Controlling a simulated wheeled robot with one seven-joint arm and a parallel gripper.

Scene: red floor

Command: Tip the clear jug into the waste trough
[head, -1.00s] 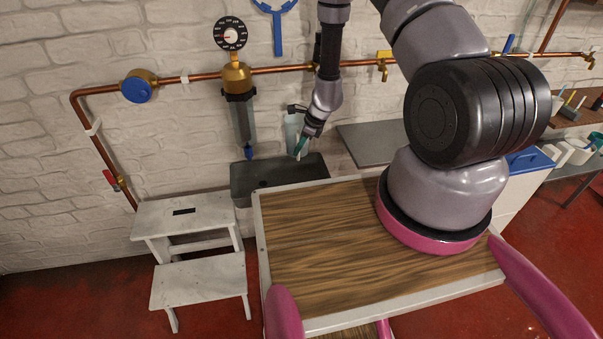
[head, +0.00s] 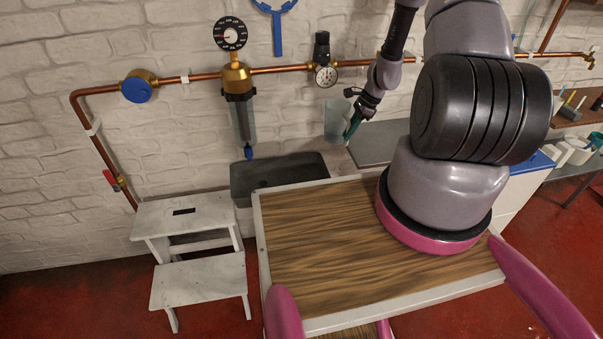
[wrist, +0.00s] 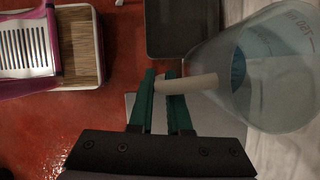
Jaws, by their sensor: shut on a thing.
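The clear jug (head: 336,119) hangs in the air, near the right end of the dark waste trough (head: 240,181) and above its level. It looks roughly upright in the head view. My gripper (head: 351,132) is on the jug's right side. In the wrist view the green fingers of my gripper (wrist: 163,80) are shut on the jug's pale handle (wrist: 190,84). The trough shows as a dark rectangle (wrist: 182,28) in the wrist view.
A copper pipe (head: 285,69) with a filter (head: 242,118) and a gauge (head: 326,75) runs along the brick wall behind. A grey worktop (head: 375,152) lies right of the trough. A white step stool (head: 190,215) stands at left.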

